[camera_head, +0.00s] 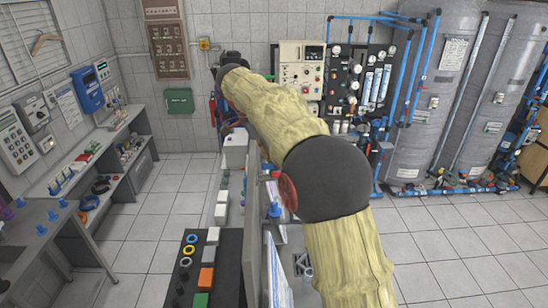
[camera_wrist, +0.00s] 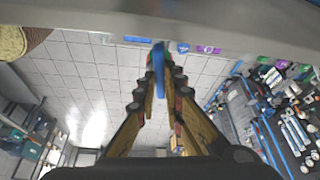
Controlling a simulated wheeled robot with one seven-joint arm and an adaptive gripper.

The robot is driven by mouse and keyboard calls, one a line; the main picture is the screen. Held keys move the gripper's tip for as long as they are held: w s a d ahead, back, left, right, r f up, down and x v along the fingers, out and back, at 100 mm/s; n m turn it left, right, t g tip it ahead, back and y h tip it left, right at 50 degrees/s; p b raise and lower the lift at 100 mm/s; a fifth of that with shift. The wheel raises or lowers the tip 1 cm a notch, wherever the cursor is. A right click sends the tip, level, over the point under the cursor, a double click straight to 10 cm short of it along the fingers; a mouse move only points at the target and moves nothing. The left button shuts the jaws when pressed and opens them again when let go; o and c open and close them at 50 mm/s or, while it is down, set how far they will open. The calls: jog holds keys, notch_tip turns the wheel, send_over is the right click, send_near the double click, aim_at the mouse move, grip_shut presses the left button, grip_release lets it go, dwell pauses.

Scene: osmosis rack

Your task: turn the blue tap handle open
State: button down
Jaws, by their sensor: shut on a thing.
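The blue tap handle (camera_wrist: 158,58) shows in the wrist view as a narrow upright blue strip at the top centre, just below a grey edge. My gripper (camera_wrist: 160,82) has its two fingers closed in on either side of it, with the handle pinched between the tips. How far the handle is turned cannot be told from this view. In the head view my padded arm reaches from the lower right to the upper left, and my fingers and the held handle cannot be made out there.
A grey bench edge (camera_wrist: 100,18) runs across the top of the wrist view. Grey tanks (camera_head: 425,100) stand at the right. Tiled floor (camera_head: 165,200) is clear at the left centre.

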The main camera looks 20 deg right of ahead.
jog(key=shift+w+m+g+p, duration=0.1)
jog(key=shift+m+g+p, duration=0.25)
jog(key=shift+m, duration=0.65)
jog(key=c, duration=1.9)
grip_release()
jog(key=v, duration=1.2)
jog(key=shift+d+r, duration=0.1)
